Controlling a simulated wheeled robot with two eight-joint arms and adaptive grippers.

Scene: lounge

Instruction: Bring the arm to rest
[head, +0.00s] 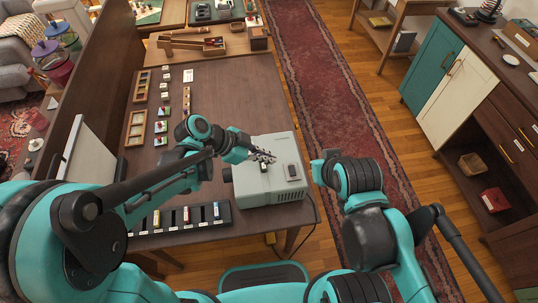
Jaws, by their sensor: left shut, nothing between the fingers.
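My left arm reaches in from the left over the dark wooden table (232,88). Its gripper (268,156) is shut and empty. In the picture it overlaps the upper left part of a pale grey box-shaped device (290,190) at the table's near right; I cannot tell if they touch. My right arm is folded at the right, over the rug and floor, and its gripper does not show.
A black tray (170,230) with several slots lies at the table's near edge. Small cards, blocks and wooden trays (137,127) line the left side. The table's middle is bare. Cabinets (455,75) stand at the right beyond a red rug (335,85).

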